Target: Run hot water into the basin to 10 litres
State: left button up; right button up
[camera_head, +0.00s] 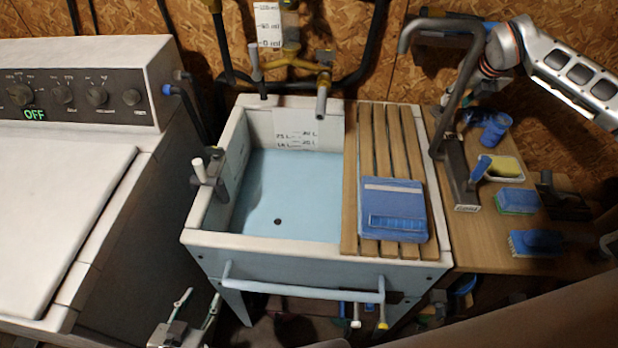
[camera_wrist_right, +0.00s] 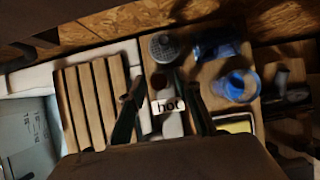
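The basin (camera_head: 212,219) has a pale blue inside with a dark drain hole (camera_head: 278,221); I cannot tell whether water is in it. Litre marks (camera_head: 297,132) show on its back wall. A tap spout (camera_head: 322,100) hangs over its back edge; no stream shows. In the right wrist view, a white piece labelled "hot" (camera_wrist_right: 168,105) lies between the spread dark fingers of my right gripper (camera_wrist_right: 160,88); contact cannot be made out. In the head view the right gripper's fingertips are not clear. My left gripper (camera_head: 197,304) is open and empty, low in front of the basin's left side.
The wooden side table holds a blue cup (camera_head: 495,128), a sponge (camera_head: 517,201) and a brush (camera_head: 537,242). A white machine (camera_head: 60,200) reading OFF stands left. A rail (camera_head: 300,289) crosses the basin front.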

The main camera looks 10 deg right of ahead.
dwell(0.4)
notch_tip(320, 180, up, 4)
jog(key=p, duration=0.2)
jog(key=shift+f+p, duration=0.25)
jog(key=shift+p, duration=0.05)
jog(key=shift+r, duration=0.4)
jog(key=shift+s+r, duration=0.1)
jog(key=shift+r, duration=2.75)
jog(key=shift+f, duration=0.1)
